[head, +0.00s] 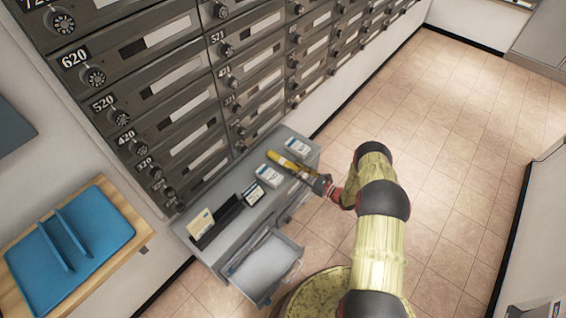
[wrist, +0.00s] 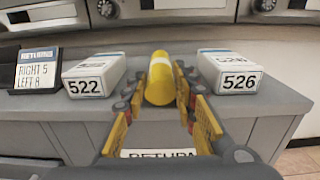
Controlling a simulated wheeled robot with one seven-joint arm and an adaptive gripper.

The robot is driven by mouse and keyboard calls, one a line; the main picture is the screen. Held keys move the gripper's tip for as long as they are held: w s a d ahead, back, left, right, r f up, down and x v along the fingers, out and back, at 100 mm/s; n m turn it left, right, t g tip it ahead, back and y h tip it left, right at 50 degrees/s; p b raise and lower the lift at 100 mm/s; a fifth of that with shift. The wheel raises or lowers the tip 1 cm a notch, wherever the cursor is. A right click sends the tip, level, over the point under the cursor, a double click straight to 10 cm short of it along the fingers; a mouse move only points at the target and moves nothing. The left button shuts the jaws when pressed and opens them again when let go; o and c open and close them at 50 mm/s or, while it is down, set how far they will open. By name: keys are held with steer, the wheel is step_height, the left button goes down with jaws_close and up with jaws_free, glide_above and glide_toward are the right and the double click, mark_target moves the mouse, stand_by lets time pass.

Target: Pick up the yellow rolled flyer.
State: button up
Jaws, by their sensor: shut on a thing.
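The yellow rolled flyer (wrist: 160,78) is between the two fingers of my gripper (wrist: 160,95) in the wrist view. It points away from the camera toward the mailboxes. My gripper is shut on it, with a finger against each side. In the head view the flyer (head: 285,161) shows at the cabinet top, with my gripper (head: 312,178) at its near end. I cannot tell whether the flyer still touches the cabinet top.
A box marked 522 (wrist: 95,76) is left of the flyer and a box marked 526 (wrist: 230,72) is right. A RETURNS sign (wrist: 36,70) stands farther left. Below, a drawer (head: 262,266) is open. Mailboxes (head: 180,90) rise behind the cabinet (head: 228,228).

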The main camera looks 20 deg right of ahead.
steer(key=shift+r+p, duration=1)
steer(key=shift+r, duration=1)
steer(key=v, duration=0.8)
steer(key=shift+d, duration=0.15)
